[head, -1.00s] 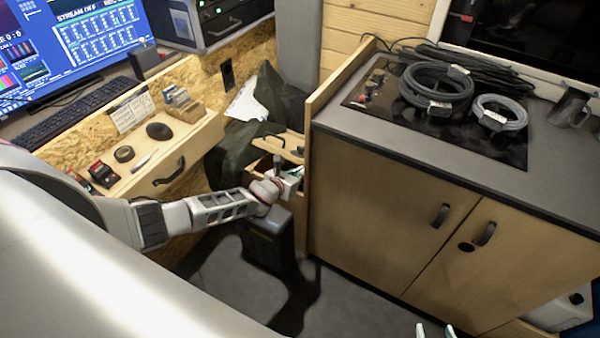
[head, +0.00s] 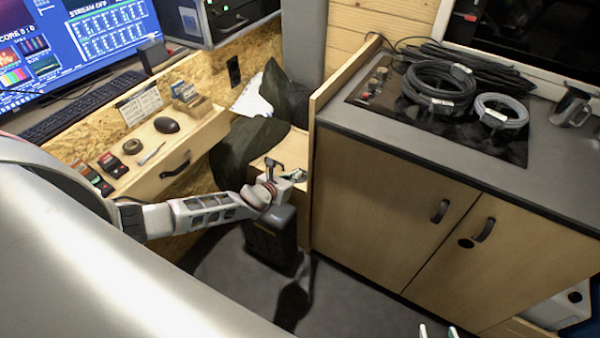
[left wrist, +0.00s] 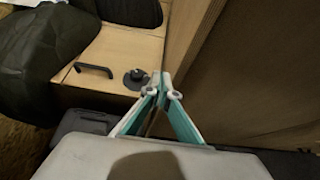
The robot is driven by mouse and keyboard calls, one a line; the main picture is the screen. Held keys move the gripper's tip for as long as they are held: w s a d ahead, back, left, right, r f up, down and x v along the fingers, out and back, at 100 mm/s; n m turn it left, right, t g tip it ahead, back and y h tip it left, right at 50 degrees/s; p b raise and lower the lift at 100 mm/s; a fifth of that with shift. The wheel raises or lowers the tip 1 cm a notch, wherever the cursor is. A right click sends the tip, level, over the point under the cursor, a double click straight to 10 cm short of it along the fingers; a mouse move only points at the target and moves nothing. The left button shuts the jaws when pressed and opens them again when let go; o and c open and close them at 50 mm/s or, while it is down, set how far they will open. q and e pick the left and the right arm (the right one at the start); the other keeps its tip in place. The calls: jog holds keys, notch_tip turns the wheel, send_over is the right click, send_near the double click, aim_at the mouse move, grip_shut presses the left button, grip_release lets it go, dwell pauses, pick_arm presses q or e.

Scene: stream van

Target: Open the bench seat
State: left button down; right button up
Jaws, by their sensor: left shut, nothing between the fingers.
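The bench seat (head: 291,143) is a pale wooden box between the desk and a wooden partition; its lid looks down. A black handle (head: 272,164) and a round black fitting (left wrist: 135,78) sit near the lid's front edge. The handle also shows in the left wrist view (left wrist: 93,70). My left gripper (head: 294,176) is shut and empty at the front of the lid. Its teal fingertips (left wrist: 162,82) meet just right of the round fitting; I cannot tell whether they touch the lid. My right gripper (head: 437,331) shows only its two separated fingertips at the bottom edge.
Dark fabric (head: 245,143) lies over the left part of the bench. The wooden partition (head: 325,105) and cabinet (head: 375,205) stand close on the right. A dark grey bin (head: 272,240) stands below my left gripper.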

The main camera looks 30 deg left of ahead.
pick_arm(q)
jog(key=s+d+n+g+h+p, duration=0.1)
jog(key=s+d+n+g+h, duration=0.1)
jog(key=s+d+n, duration=1.55)
jog(key=s+a+r+n, duration=0.1)
jog(key=s+a+n, duration=0.1)
jog(key=s+n, duration=0.5)
jog(key=s+a+r+n, duration=0.2)
jog(key=s+n, duration=0.4)
jog(key=n, duration=0.2)
jog(key=shift+s+a+y, duration=0.2)
jog(key=shift+s+y, duration=0.1)
jog(key=shift+s, duration=0.05)
pick_arm(e)
jog(key=shift+s+d+r, duration=0.3)
jog(key=shift+d, duration=0.1)
